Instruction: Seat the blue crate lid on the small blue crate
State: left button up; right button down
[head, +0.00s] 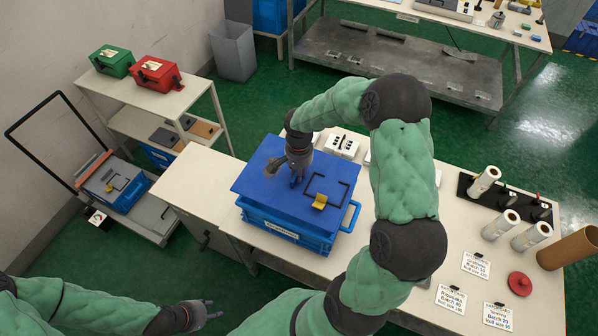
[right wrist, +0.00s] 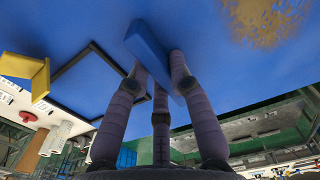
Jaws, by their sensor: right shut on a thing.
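The blue crate lid (head: 262,178) is a flat blue panel with a black wire outline and a yellow tab on top. It lies over the small blue crate (head: 285,233) on the table and hides its opening. The crate's labelled front and right handle show below it. I cannot tell whether the lid touches the rim all round. My right gripper (head: 297,180) is shut on the raised blue grip of the lid, which shows between the fingers in the right wrist view (right wrist: 150,48). My left gripper (head: 212,309) is open and empty, low at the left front, away from the crate.
A white socket block (head: 342,145) stands behind the crate. Film rolls on a black rack (head: 505,197), a brown tube (head: 568,248) and label cards (head: 452,298) are at the right. A cart with another blue crate (head: 122,187) stands at the left.

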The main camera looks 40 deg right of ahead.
aim_at(299, 186)
notch_tip(299, 186, down, 7)
jog(key=b, duration=0.5)
jog(key=shift+r, duration=0.15)
jog(key=shift+f+b, duration=0.6)
jog(key=shift+b, duration=0.15)
dwell(0.6)
jog(key=c, duration=1)
grip_release()
jog(key=shift+c, duration=0.2)
notch_tip(299, 186, up, 12)
